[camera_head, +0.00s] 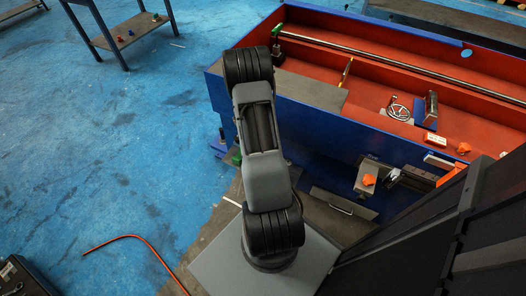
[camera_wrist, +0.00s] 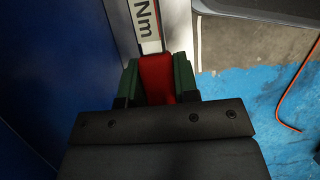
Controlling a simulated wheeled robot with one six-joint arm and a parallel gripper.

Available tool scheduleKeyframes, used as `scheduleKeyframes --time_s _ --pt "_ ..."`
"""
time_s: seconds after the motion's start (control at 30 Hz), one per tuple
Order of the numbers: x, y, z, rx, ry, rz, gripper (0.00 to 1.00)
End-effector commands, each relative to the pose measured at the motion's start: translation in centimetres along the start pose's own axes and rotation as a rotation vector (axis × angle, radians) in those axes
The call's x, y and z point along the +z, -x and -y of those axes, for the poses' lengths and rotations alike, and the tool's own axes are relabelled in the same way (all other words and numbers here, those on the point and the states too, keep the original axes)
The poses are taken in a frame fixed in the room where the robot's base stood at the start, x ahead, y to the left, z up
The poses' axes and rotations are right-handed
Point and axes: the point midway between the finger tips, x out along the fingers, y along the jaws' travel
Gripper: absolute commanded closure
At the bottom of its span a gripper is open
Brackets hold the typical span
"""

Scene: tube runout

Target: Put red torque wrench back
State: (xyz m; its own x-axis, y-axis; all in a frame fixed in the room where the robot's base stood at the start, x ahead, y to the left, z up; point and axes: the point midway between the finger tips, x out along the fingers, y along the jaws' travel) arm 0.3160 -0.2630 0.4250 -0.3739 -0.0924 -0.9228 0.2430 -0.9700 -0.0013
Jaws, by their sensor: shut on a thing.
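The red torque wrench (camera_wrist: 155,78) shows in the wrist view as a red part with a silver shaft marked "Nm" running up out of the picture. My gripper (camera_wrist: 157,68) is shut on the red part, with a green finger on each side. The far end of the wrench is outside the wrist view. In the head view my arm covers most of the gripper and I cannot make out the wrench clearly.
A blue machine bed with a red inside (camera_head: 380,68) fills the upper right. Orange knobs (camera_head: 368,180) sit on its front. A dark case (camera_head: 22,278) lies at the lower left near an orange hose (camera_head: 125,237). A bench (camera_head: 135,30) stands at the back. Blue floor at left is mostly clear.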

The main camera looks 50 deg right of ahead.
Motion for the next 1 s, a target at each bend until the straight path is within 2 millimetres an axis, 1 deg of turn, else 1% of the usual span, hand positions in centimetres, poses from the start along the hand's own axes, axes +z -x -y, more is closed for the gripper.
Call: scheduleKeyframes --time_s 0.4,0.57,0.77,1.0 --pt "0.0 0.1 -0.1 0.002 -0.001 -0.002 1.0" --pt "-0.2 -0.5 -0.1 0.002 -0.002 -0.002 1.0" --pt "-0.8 -1.8 -0.1 0.002 -0.002 -0.002 1.0" --pt "-1.8 -4.0 -0.1 0.002 -0.002 -0.002 1.0"
